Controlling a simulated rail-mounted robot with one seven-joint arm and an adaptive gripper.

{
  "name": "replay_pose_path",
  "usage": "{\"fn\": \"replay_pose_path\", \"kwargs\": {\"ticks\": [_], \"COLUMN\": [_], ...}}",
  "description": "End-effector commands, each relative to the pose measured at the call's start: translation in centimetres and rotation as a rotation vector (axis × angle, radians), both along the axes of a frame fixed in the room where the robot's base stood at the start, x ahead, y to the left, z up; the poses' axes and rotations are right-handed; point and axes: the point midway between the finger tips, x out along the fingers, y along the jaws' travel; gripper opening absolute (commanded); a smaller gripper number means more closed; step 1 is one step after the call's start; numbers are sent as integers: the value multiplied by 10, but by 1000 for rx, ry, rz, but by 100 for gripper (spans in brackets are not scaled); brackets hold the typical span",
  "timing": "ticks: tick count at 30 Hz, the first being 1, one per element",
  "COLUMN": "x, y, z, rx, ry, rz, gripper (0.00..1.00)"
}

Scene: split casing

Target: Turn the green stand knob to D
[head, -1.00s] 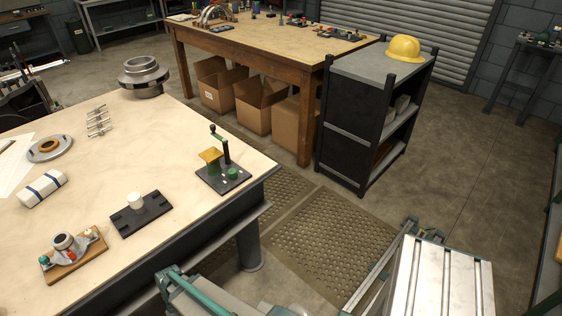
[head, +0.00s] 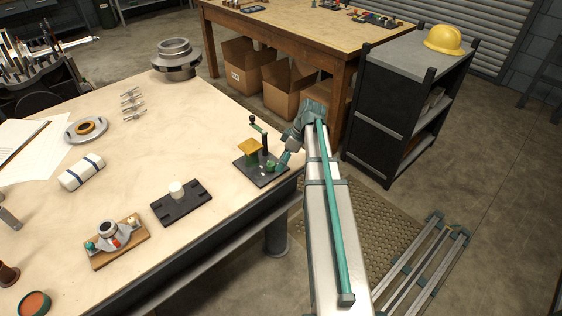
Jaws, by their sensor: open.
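The stand (head: 250,175) is a dark base plate near the right edge of the light-topped workbench. It carries a yellow block, a black post and a green lever with a dark ball end. The green knob (head: 270,166) sits low on the plate's right side. My gripper (head: 280,164) is tilted down from the upper right, its fingertips right beside the knob. It is open. Whether the fingers straddle or touch the knob cannot be told at this size. The knob's letters and its pointing direction are too small to read.
A black plate with a white knob (head: 177,190) and a wooden board with a grey fitting (head: 108,232) stand left of the stand. A white roll (head: 81,173) and a flanged ring (head: 86,129) lie farther left. The bench between the stand and the grey impeller (head: 176,60) is clear.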

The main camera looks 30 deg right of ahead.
Motion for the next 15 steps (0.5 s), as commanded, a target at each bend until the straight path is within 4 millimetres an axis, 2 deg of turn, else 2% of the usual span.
{"fn": "replay_pose_path", "kwargs": {"ticks": [1, 6, 10, 15], "x": [14, 34, 39, 41], "y": [-7, -18, -20, -15], "z": [15, 43, 46, 33], "rx": [-31, -104, -120, -119], "ry": [-45, -135, -155, -153], "rz": [42, 142, 165, 166], "gripper": [62, 62, 62, 62]}}
